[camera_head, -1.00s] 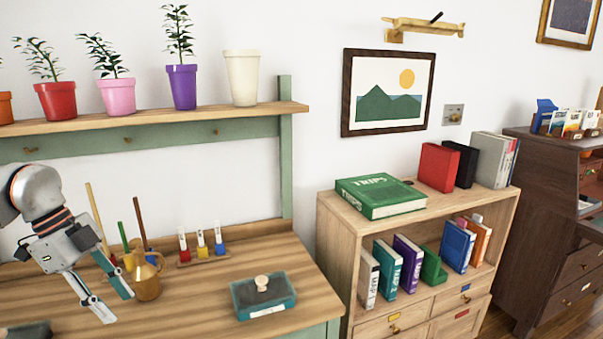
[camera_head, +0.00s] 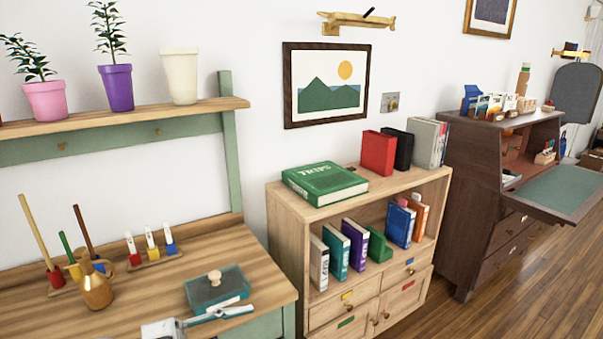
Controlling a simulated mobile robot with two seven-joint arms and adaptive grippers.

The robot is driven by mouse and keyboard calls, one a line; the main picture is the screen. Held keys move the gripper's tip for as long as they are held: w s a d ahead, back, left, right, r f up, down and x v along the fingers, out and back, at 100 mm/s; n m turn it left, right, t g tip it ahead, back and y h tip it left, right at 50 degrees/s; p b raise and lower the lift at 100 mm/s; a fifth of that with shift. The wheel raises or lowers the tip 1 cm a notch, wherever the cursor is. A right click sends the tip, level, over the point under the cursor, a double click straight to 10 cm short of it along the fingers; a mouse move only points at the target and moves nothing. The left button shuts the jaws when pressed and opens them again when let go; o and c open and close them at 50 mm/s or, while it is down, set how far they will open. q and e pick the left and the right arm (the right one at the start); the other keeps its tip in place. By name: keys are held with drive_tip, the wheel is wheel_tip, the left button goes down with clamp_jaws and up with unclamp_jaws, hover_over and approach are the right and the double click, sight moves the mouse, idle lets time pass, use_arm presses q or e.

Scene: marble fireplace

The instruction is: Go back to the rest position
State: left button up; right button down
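My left gripper (camera_head: 235,313) is low in the head view, at the front edge of the green workbench. Its fingers point right, and much of it is cut off by the bottom edge of the picture. I see no object held in it, but I cannot tell whether it is open or shut. It overlaps the front of a teal box with a pale knob (camera_head: 217,285) in the picture; I cannot tell whether they touch. My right gripper is not in view.
A brass can (camera_head: 95,290), brushes and small bottles (camera_head: 150,240) stand on the bench (camera_head: 140,275). To the right are a wooden bookcase (camera_head: 285,235) with a green book (camera_head: 325,183) on top and a dark desk (camera_head: 475,180). Wooden floor (camera_head: 520,290) is free in front.

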use_arm(q)
drive_tip(key=a+f+n+t+y+p, duration=0.1)
drive_tip(key=a+f+n+t+y, duration=0.4)
drive_tip(key=f+n+t+y, duration=0.65)
drive_tip(key=s+a+f+n+g+y, duration=0.2)
drive_tip(key=s+f+g, duration=0.1)
drive_tip(key=s+f, duration=0.4)
drive_tip(key=s+a+f+n+g+y+p, duration=0.1)
drive_tip(key=s+a+f+n+g+y, duration=0.1)
drive_tip(key=s+f, duration=0.6)
wheel_tip(320, 180, down, 3)
drive_tip(key=shift+s+n+g, duration=0.15)
drive_tip(key=shift+n+g, duration=0.4)
drive_tip(key=shift+g, duration=0.3)
